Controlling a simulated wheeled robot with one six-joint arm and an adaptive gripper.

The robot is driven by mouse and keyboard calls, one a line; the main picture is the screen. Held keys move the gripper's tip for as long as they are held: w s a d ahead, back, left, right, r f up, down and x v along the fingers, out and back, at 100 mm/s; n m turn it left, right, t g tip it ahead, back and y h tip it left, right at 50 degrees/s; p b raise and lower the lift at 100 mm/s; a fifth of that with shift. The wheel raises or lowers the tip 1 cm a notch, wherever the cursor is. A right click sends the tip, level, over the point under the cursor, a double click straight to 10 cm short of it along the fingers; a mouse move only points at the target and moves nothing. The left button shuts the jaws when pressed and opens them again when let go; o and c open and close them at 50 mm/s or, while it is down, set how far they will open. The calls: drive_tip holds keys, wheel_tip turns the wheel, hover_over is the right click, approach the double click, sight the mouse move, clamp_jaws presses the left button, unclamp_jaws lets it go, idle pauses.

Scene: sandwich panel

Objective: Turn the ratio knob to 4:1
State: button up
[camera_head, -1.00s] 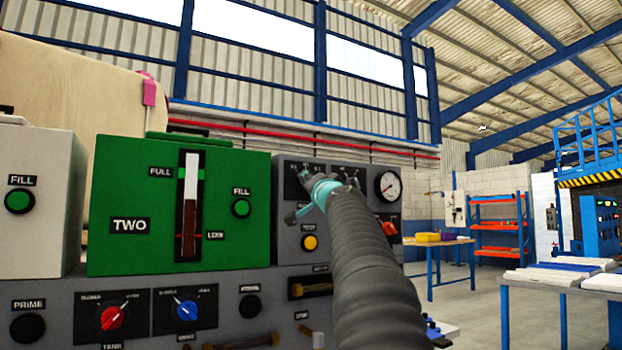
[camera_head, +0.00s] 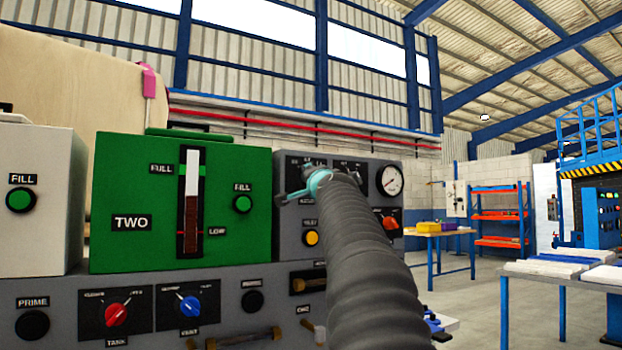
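The grey control panel (camera_head: 285,232) stands right of the green box marked TWO. Small dials with dark plates (camera_head: 350,172) sit along its top row. My gripper (camera_head: 298,192) is at the upper left of this panel, over or against the top-left dial. My dark ribbed arm and a teal wrist part cover much of the panel, so the ratio knob and its setting cannot be made out. The fingers are too small and too hidden to show whether they are open or shut.
A round gauge (camera_head: 390,181) and a red-orange knob (camera_head: 390,222) are on the panel's right. A yellow button (camera_head: 311,238) is below my gripper. The green box (camera_head: 130,190), red knob (camera_head: 116,314) and blue knob (camera_head: 190,306) are to the left. Tables stand at the right.

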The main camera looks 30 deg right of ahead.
idle(0.3)
drive_tip(key=o, duration=1.1)
drive_tip(key=shift+o, duration=0.2)
drive_tip(key=v, duration=1.2)
drive_tip(key=shift+a, duration=0.1)
